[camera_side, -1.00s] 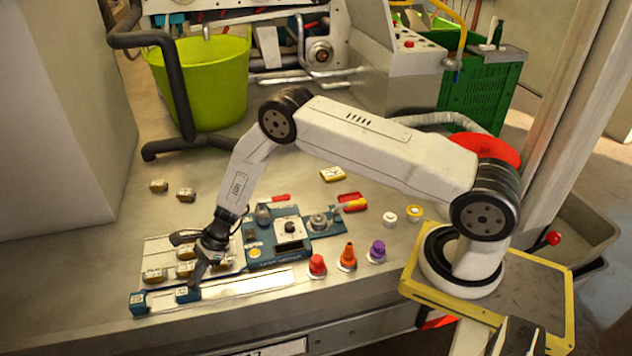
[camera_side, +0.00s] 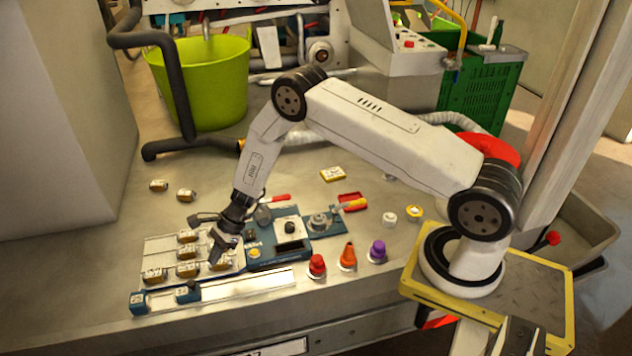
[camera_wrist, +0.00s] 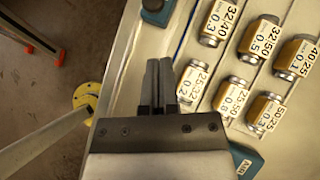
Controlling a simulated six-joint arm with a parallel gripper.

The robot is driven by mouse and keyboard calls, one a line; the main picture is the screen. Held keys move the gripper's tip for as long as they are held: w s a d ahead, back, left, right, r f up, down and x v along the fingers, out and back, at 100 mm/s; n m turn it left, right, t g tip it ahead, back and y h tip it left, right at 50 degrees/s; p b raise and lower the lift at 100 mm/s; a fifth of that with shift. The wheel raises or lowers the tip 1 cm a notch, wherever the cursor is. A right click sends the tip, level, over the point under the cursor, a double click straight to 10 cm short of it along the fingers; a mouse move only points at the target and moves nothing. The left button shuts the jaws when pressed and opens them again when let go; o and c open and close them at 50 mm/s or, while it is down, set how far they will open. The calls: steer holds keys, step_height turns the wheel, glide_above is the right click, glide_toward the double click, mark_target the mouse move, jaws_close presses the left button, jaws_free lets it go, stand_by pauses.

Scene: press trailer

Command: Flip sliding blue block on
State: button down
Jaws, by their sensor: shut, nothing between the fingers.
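Two blue blocks sit on the pale rail (camera_side: 245,286) at the front of the worktop in the side view. One blue block (camera_side: 138,303) is at the rail's left end, and another blue block (camera_side: 187,293) is a little to its right. My gripper (camera_side: 217,258) is shut and empty, behind and to the right of the second block and apart from it, by the labelled pieces. In the wrist view my gripper's fingers (camera_wrist: 160,85) are together. A blue block (camera_wrist: 157,11) shows at the top, and a blue block marked AIR (camera_wrist: 246,160) at lower right, partly cut off.
Several labelled brass pieces (camera_wrist: 236,97) lie on a white board behind the rail. A blue fixture (camera_side: 277,255) stands right of the board. Red (camera_side: 317,266), orange (camera_side: 347,257) and purple (camera_side: 377,250) knobs stand right of the rail. The worktop's front edge is close to the rail.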

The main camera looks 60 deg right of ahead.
steer(key=v, duration=0.8)
steer(key=shift+s+r, duration=0.1)
steer(key=shift+r, duration=0.1)
steer(key=s+d+r+n+h, duration=0.1)
steer(key=s+r+n+h, duration=0.2)
steer(key=s+r+n, duration=0.5)
steer(key=s+d+r+n+h, duration=0.1)
steer(key=s+r+n+h, duration=0.3)
steer(key=s+r+n, duration=0.4)
steer(key=shift+s+r+n+h, duration=0.3)
steer(key=shift+s+n, duration=2.5)
steer(key=shift+s, duration=0.1)
